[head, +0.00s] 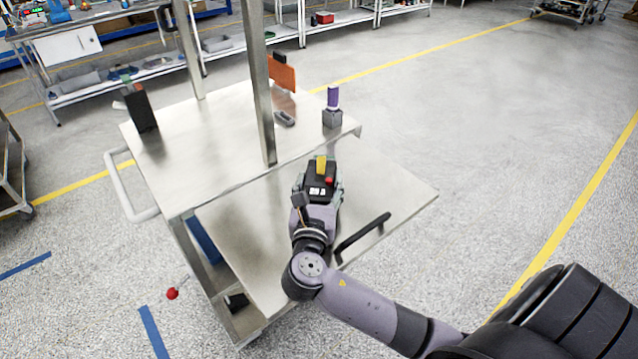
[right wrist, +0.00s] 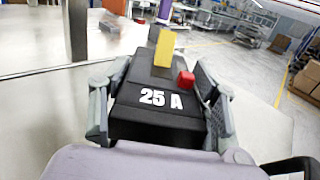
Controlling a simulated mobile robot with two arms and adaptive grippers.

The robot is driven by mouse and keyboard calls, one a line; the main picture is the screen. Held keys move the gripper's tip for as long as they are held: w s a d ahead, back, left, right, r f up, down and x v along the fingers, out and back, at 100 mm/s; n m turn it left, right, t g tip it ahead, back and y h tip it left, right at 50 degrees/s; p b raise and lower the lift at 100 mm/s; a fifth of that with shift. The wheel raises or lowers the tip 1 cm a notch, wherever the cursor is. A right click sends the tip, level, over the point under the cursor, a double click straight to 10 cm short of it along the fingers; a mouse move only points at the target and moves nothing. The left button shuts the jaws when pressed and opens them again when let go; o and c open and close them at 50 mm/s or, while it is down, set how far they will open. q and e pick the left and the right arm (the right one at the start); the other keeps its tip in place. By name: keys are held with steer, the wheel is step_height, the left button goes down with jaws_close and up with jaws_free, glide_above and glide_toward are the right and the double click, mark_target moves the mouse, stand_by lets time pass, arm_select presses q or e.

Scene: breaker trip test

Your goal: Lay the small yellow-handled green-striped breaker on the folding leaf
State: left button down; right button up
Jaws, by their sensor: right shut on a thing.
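A black breaker (head: 320,180) with an upright yellow handle and a red button is held in my right gripper (head: 319,190). In the right wrist view the breaker (right wrist: 160,108) reads "25 A", and grey fingers close on both its sides. No green stripe shows on its visible faces. The folding leaf (head: 395,180) is the bare metal panel at the cart's front, with a black bar handle. The breaker is over the leaf, near the cart top's front edge; I cannot tell whether it touches. My left gripper is out of view.
The cart top (head: 215,130) carries a dark upright block (head: 141,110), an orange panel (head: 283,76), a small dark grey piece (head: 285,118) and a purple-topped grey block (head: 332,117). A metal post (head: 260,90) rises from it. The leaf's right side is clear.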

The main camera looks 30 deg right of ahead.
mark_target(316, 201)
stand_by(0.3)
steer(key=o, duration=1.8)
steer(key=shift+c, duration=0.2)
steer(key=b+v, duration=0.1)
steer(key=v, duration=0.6)
steer(key=shift+s+a, duration=0.2)
steer(key=shift+r, duration=0.1)
